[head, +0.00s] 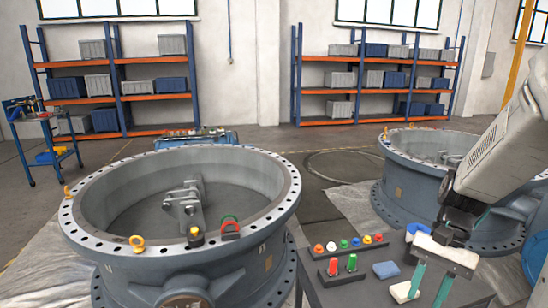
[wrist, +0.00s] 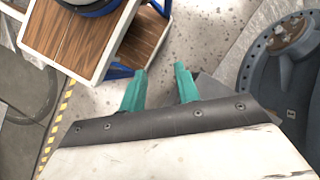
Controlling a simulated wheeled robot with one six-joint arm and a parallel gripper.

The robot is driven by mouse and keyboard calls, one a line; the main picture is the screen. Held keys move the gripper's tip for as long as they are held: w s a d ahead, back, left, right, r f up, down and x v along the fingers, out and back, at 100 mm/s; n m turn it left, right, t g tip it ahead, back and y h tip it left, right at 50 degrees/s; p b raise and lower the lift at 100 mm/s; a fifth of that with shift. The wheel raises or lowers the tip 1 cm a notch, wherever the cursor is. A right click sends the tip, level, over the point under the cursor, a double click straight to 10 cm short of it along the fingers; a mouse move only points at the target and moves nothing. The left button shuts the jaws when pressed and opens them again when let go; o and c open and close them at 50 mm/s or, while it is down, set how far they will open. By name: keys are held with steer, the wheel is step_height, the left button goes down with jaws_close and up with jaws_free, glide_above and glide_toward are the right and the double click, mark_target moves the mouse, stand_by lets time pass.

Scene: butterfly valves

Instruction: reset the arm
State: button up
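My gripper (head: 420,297) hangs at the lower right of the head view, in front of a grey table. Its two teal fingers stand apart. In the wrist view my gripper (wrist: 161,70) is open, with only speckled floor showing between the fingertips. A pale block (head: 403,292) on the table appears close beside the left finger in the head view; I cannot tell whether they touch. My arm comes in from the right edge and hides part of the right-hand valve (head: 405,185).
A large valve body (head: 180,262) stands at left with small parts on its rim. The table (head: 342,293) carries coloured knobs (head: 343,244) and a blue block (head: 386,270). Shelves (head: 120,96) line the wall. A wood-topped cart (wrist: 108,42) shows in the wrist view.

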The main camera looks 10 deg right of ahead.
steer(key=s+a+r+n+t+h, duration=0.4)
steer(key=s+a+r+n+h, duration=0.1)
steer(key=a+r+n, duration=0.4)
steer(key=s+a+r, duration=0.1)
steer(key=a+r, duration=0.1)
steer(key=a, duration=0.1)
steer(key=shift+r+n, duration=0.25)
steer(key=shift+n, duration=0.05)
stand_by(0.3)
